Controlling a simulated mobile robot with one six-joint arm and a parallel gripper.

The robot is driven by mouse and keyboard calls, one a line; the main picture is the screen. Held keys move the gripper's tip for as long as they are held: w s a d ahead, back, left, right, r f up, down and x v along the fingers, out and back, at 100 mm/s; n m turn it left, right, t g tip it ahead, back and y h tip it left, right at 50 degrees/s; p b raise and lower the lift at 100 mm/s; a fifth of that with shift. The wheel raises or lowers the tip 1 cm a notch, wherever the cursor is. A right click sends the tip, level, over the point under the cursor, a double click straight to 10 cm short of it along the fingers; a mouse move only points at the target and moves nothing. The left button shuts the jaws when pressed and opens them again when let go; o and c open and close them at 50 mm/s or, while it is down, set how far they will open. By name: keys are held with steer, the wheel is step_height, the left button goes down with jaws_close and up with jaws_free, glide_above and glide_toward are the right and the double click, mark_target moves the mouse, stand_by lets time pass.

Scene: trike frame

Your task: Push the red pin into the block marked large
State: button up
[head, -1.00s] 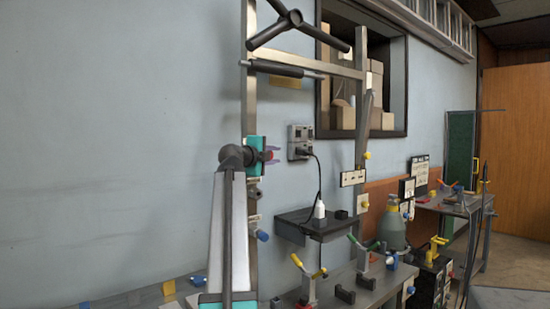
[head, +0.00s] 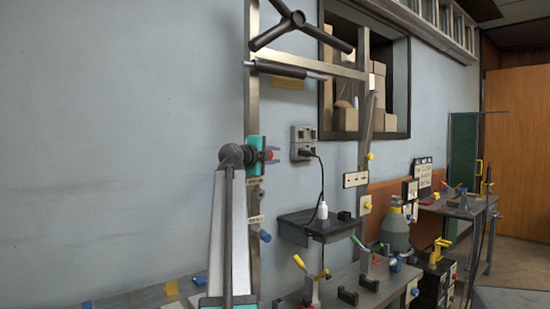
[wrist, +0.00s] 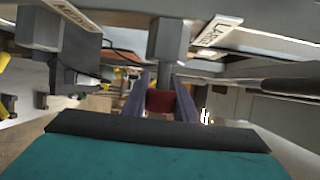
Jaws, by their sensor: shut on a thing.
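My gripper (wrist: 160,100) has a teal body and purple fingers. It is shut on the red pin (wrist: 160,101), whose red end shows between the fingers in the wrist view. A grey block (wrist: 168,42) stands straight ahead of the pin, with a label that reads like "LARGE" (wrist: 215,32) just to its right. I cannot tell whether the pin touches or has entered the block. In the head view my gripper (head: 270,154) is at the left upright post, with a bit of red between its fingers. The block's hole is hidden.
Another grey block (wrist: 39,28) with a partly readable label stands at the left in the wrist view. In the head view, a blue pin (head: 265,236) sits lower on the post. A dark shelf (head: 318,225) and a bench with toggle clamps stand to the right.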

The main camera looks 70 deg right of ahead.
steer(key=shift+w+d+b, duration=0.3)
steer(key=shift+w, duration=0.1)
steer(key=o, duration=1.1)
steer(key=shift+a, duration=0.1)
steer(key=a, duration=0.4)
steer(key=w+a+p, duration=0.1)
steer(key=a, duration=0.4)
steer(key=w+a, duration=0.1)
steer(key=a, duration=0.3)
steer(key=shift+w+a+r+p, duration=0.2)
steer(key=shift+w+r+p, duration=0.05)
steer(key=shift+r+p, duration=0.1)
